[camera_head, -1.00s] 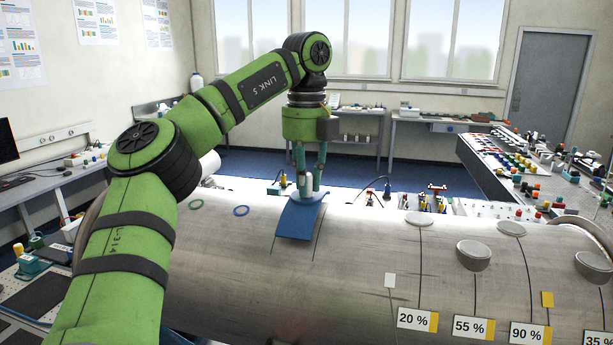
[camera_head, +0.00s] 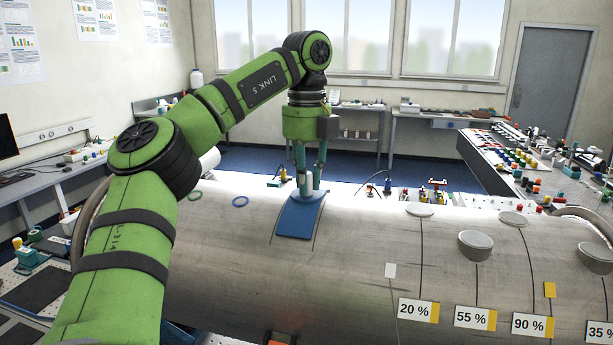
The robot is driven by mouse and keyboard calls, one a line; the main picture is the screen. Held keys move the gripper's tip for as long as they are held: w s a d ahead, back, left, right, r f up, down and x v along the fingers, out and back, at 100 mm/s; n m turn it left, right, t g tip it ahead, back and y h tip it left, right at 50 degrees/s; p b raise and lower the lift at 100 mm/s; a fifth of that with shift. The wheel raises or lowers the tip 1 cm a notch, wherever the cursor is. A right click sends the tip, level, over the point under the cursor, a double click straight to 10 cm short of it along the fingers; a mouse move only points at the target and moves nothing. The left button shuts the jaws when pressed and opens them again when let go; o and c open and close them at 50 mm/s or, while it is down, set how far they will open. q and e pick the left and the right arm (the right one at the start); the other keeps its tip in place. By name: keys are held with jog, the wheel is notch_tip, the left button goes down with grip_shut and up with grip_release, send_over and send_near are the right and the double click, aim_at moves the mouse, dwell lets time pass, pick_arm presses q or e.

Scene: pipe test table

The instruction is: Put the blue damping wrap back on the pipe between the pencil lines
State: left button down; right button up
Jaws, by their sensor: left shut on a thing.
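The blue damping wrap (camera_head: 299,218) is a curved blue sheet on the upper side of the large grey metal pipe (camera_head: 350,260). A dark pencil line (camera_head: 276,226) shows at its left edge and another (camera_head: 316,231) at its right edge; the wrap lies between them. My left gripper (camera_head: 308,192) comes down from above and is shut on the wrap near its top edge. The wrap appears to rest against the pipe; contact behind it is hidden. My right gripper is not in view.
Round grey caps (camera_head: 475,244) and percent labels (camera_head: 415,310) are on the pipe to the right. A cluttered bench (camera_head: 540,165) stands at the back right.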

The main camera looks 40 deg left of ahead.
pick_arm(q)
jog(key=shift+f, duration=0.15)
jog(key=c, duration=1)
grip_release()
jog(key=shift+r, duration=3.8)
jog(key=shift+d+f, duration=0.1)
